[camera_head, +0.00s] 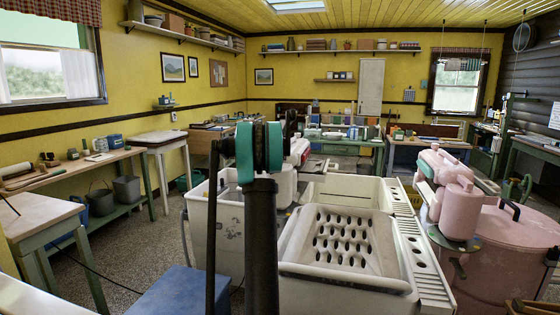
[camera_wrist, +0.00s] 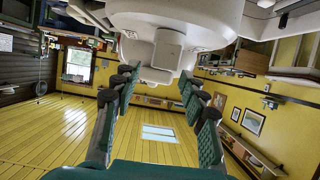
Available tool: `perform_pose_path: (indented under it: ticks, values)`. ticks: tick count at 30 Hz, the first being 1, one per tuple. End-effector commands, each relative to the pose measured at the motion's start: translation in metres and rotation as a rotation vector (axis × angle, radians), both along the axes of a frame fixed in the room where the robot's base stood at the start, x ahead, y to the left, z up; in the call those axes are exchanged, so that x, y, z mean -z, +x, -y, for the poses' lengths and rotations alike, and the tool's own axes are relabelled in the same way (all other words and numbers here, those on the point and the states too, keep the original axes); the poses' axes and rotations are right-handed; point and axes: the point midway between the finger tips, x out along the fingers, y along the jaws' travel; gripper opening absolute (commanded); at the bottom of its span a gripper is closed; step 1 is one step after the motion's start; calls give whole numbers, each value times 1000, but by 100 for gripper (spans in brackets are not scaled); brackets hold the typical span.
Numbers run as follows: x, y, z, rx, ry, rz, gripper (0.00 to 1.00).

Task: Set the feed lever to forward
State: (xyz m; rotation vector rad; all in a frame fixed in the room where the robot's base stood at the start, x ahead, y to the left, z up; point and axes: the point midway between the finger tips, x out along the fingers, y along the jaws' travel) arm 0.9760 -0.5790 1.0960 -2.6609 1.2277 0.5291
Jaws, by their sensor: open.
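No feed lever can be made out for certain in either view. In the wrist view, my gripper (camera_wrist: 159,78) is open, its green-padded fingers apart with nothing between them. A pale, rounded machine body with a blocky projection (camera_wrist: 155,50) lies just beyond the fingertips; I cannot tell whether they touch. In the head view, my dark arm with teal bands stands upright in the middle and hides part of what is behind it. A white washer (camera_head: 228,225) stands behind the arm. A pink wringer head (camera_head: 455,205) stands by a pink tub (camera_head: 510,250) on the right.
A white tub with a perforated sloping board (camera_head: 345,238) fills the front centre. A blue box top (camera_head: 180,292) is at the lower front. A workbench (camera_head: 75,175) with tools runs along the left wall. Speckled floor (camera_head: 135,240) lies open between bench and washer.

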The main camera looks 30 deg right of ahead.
Motion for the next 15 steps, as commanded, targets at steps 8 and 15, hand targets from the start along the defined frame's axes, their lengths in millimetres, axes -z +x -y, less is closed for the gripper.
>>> perform_pose_path:
  ticks: [8,15]
  values:
    - [15,24,27,-1,0,0,43]
    - [20,31,35,-1,0,0,43]
